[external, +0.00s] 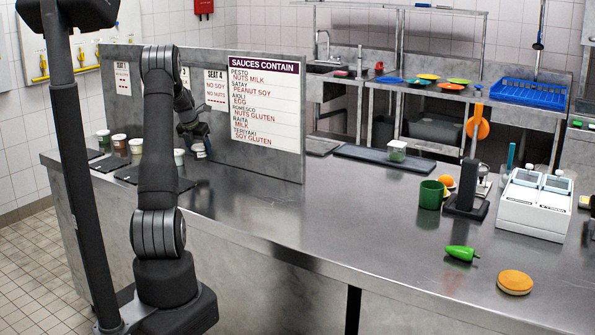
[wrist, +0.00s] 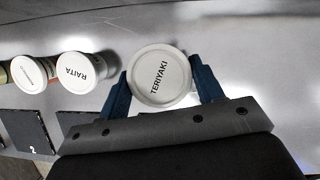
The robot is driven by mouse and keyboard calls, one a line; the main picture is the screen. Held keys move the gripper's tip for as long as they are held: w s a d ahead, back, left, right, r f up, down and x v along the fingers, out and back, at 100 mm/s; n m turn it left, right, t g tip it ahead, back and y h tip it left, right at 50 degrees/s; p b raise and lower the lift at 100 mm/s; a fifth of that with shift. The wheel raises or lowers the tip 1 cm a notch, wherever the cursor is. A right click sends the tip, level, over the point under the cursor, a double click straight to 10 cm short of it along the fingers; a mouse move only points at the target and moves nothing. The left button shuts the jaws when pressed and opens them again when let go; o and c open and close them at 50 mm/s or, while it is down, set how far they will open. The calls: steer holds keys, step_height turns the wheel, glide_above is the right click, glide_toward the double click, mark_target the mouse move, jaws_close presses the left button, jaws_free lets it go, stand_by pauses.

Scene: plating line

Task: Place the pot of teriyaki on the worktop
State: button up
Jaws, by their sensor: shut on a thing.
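The teriyaki pot (wrist: 160,77) has a white round lid marked TERIYAKI, seen from above in the wrist view. My gripper (wrist: 163,88) is shut on it, with one blue finger on each side. In the external view my gripper (external: 194,130) is at the left part of the counter, near the upright panel, and the pot (external: 201,151) shows small under it, partly hidden by the fingers. I cannot tell whether its base touches the surface. The worktop (external: 300,230) is a long steel counter.
A raita pot (wrist: 86,72) stands left of the held pot, with other lidded pots (external: 119,143) further left. Dark square mats (wrist: 27,130) lie in front of them. The sauce sign panel (external: 265,115) stands behind.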

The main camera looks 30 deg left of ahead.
mark_target(199, 158)
steer(key=shift+a+f, duration=0.15)
steer(key=shift+a, duration=0.05)
steer(key=shift+f, duration=1.95)
steer(key=shift+f, duration=0.15)
steer(key=o, duration=1)
steer(key=v, duration=1.2)
